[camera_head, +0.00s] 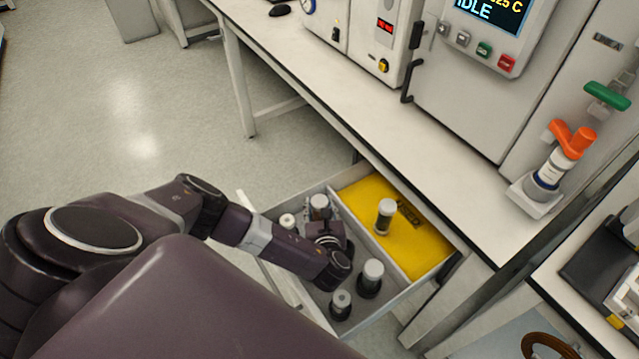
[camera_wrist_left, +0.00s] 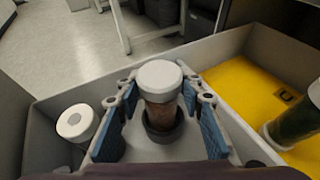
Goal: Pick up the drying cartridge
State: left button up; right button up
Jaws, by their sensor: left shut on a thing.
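In the wrist view a white-capped cartridge with a reddish-brown body (camera_wrist_left: 160,85) stands upright in a dark ring at its foot. The blue-padded fingers of my left gripper (camera_wrist_left: 160,112) are on both sides of it, shut on it. In the head view my left gripper (camera_head: 322,228) reaches down into the grey part of an open drawer (camera_head: 290,198), at this cartridge (camera_head: 319,203). Another cartridge (camera_head: 385,214), dark green in the wrist view (camera_wrist_left: 296,122), stands on the yellow area (camera_head: 420,250). I cannot tell from labels which is the drying cartridge.
More capped cartridges stand in the grey part: one at the left (camera_head: 287,222), two nearer me (camera_head: 371,278) (camera_head: 341,304). The bench (camera_head: 440,150) overhangs the drawer's far side. A unit with an orange handle (camera_head: 568,150) stands on the bench. Open floor (camera_head: 110,110) lies to the left.

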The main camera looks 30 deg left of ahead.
pick_arm(q)
jog(key=c, duration=0.4)
jog(key=shift+o, duration=0.2)
jog(key=shift+r, duration=0.15)
